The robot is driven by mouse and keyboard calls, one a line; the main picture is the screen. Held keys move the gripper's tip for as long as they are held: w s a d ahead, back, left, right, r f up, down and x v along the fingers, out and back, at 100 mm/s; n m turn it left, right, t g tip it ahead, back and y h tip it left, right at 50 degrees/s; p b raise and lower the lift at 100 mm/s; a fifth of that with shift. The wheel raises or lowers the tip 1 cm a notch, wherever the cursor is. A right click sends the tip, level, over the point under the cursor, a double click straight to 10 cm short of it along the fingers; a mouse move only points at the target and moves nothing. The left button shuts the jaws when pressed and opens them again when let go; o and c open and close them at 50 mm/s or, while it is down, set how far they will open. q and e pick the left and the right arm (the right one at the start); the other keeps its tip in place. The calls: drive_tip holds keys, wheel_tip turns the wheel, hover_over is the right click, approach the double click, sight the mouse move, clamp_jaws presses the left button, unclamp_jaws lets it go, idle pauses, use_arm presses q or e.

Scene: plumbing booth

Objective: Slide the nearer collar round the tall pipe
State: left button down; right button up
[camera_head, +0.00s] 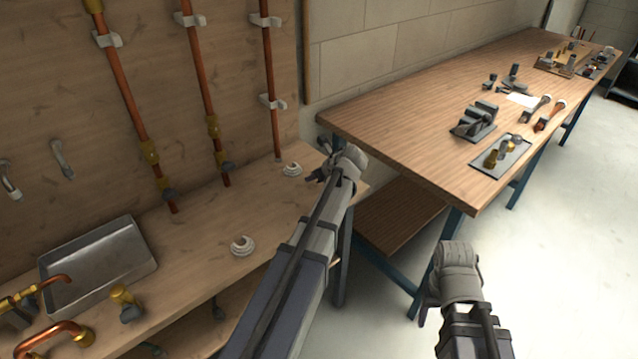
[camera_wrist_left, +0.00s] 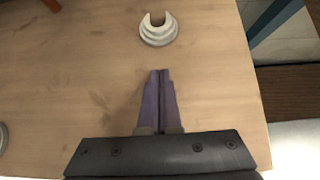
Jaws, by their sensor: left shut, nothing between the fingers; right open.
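Two white stepped collars lie on the wooden bench. The nearer collar (camera_head: 242,246) is by the tray, and part of it shows at the left edge of the left wrist view (camera_wrist_left: 2,137). The farther collar (camera_head: 292,169) shows an open slot in the left wrist view (camera_wrist_left: 157,33). Three upright copper pipes stand against the wall; the right one (camera_head: 270,75) ends behind the farther collar. My left gripper (camera_head: 312,177) is shut and empty above the bench, just short of the farther collar; its fingers (camera_wrist_left: 160,74) touch. My right gripper (camera_head: 428,308) is open over the floor, fingers mostly hidden.
A metal tray (camera_head: 98,266) and brass and copper fittings (camera_head: 124,298) occupy the bench's left part. White clips (camera_head: 272,102) hold the pipes. A second table (camera_head: 430,105) with tools stands at the right. Bare bench lies between the collars.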

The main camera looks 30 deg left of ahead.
sight(297, 174)
use_arm(q)
drive_tip(key=shift+b+x, duration=0.4)
drive_tip(key=shift+x, duration=0.75)
drive_tip(key=shift+w+a+r+p, duration=0.15)
drive_tip(key=shift+w+a+p, duration=0.1)
drive_tip(key=shift+a, duration=0.2)
drive_tip(key=shift+w+a+r+p, duration=0.15)
drive_tip(key=shift+w+a+p, duration=0.05)
drive_tip(key=shift+a, duration=0.3)
drive_tip(key=shift+w+a, duration=0.2)
drive_tip(key=shift+a, duration=0.4)
use_arm(e)
drive_tip(key=shift+f, duration=0.45)
use_arm(q)
drive_tip(key=w+a, duration=0.1)
drive_tip(key=a, duration=0.1)
drive_tip(key=w+a, duration=0.1)
drive_tip(key=a, duration=0.2)
drive_tip(key=w+a, duration=0.1)
drive_tip(key=a, duration=0.2)
drive_tip(key=shift+w+a, duration=0.15)
drive_tip(key=shift+w, duration=0.1)
